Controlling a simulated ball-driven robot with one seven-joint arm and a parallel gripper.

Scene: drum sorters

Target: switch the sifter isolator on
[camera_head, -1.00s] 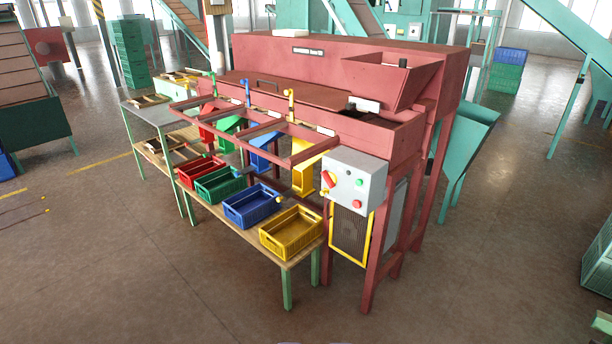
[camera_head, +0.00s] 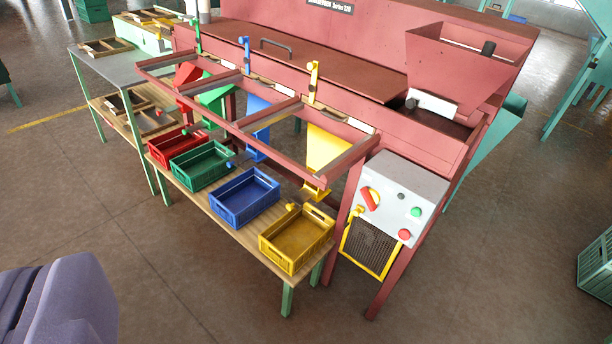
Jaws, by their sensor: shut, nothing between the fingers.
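The sifter (camera_head: 290,60) is a dark red machine in the middle of the view. A grey control box (camera_head: 405,177) is fixed at its near right end. On the box's front, at the left, the isolator (camera_head: 369,200) shows as a red rotary handle on a yellow backing. The handle sits at a slant. A green button (camera_head: 416,212) and a red button (camera_head: 404,234) are to its right, with a small dark knob above. My gripper's fingers are not in view; only a purple part of my own body shows at the lower left.
A wooden bench with red, green, blue (camera_head: 244,197) and yellow (camera_head: 297,239) crates stands left of the box. A yellow-framed mesh panel (camera_head: 371,248) is below the box. The floor in front is clear. A green crate (camera_head: 597,268) stands at the right edge.

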